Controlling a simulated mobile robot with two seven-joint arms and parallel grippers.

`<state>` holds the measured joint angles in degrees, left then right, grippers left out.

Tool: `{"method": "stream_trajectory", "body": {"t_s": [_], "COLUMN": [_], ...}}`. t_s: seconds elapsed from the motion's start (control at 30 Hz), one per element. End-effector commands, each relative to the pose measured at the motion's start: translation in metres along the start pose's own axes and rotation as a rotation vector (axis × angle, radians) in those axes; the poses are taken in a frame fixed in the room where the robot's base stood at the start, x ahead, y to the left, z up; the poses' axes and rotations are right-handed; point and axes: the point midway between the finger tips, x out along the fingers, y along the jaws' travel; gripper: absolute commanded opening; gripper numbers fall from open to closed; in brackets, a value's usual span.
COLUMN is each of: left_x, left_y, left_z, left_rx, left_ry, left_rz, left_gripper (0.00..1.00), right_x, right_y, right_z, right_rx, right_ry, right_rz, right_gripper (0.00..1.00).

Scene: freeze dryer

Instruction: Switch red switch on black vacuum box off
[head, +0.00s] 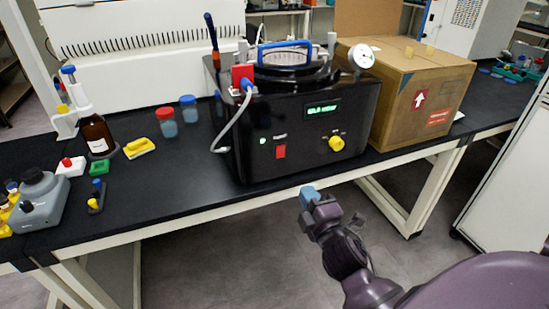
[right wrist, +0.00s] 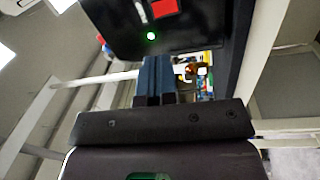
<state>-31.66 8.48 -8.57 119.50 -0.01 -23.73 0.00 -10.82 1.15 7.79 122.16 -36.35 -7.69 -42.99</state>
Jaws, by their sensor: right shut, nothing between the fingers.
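The black vacuum box (head: 303,165) stands on the black bench, its front panel facing me. The red switch (head: 280,151) is on its lower front, below a small label and right of a lit green light (head: 262,141). A yellow knob (head: 336,143) and a lit green display (head: 322,109) are further right. In the right wrist view the red switch (right wrist: 163,8) is at the top edge beside the green light. My right gripper (head: 309,194) is shut and empty, in front of and below the panel, apart from the switch. In the right wrist view its blue fingers (right wrist: 155,78) are together. My left gripper is not in view.
A cardboard box (head: 425,95) stands close against the vacuum box's right side. A grey hose (head: 232,122) hangs at its left. Bottles and small colored items, including a brown bottle (head: 96,136), stand on the bench at left. The bench's front edge (head: 215,205) runs below the panel.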

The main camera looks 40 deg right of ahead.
Motion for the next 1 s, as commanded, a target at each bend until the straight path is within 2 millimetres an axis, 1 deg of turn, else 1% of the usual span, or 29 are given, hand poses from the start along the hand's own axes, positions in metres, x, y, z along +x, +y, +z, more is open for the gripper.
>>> {"method": "stream_trajectory", "body": {"t_s": [0.1,0.2,0.53,0.67,0.77,0.87,1.0], "left_x": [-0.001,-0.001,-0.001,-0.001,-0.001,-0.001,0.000], "left_y": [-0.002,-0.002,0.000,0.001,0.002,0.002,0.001], "left_z": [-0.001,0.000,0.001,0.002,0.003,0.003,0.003], "left_rx": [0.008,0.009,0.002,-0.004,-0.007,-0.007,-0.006], "left_ry": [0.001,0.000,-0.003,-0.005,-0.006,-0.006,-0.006], "left_rz": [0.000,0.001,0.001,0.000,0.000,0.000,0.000], "left_gripper": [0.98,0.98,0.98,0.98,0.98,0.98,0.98], "right_x": [0.000,0.000,0.000,0.003,0.012,0.025,0.048], "right_y": [0.002,0.002,0.002,0.002,0.002,0.003,0.003], "right_z": [-0.002,-0.002,-0.002,-0.002,-0.002,-0.002,-0.003], "right_rx": [-0.085,-0.112,-0.119,-0.118,-0.118,-0.119,-0.118], "right_ry": [0.009,0.012,0.011,0.011,0.012,0.012,0.012], "right_rz": [0.011,0.013,0.012,0.013,0.012,0.014,0.014], "right_gripper": [0.00,0.00,0.00,0.00,0.00,0.00,0.00]}}
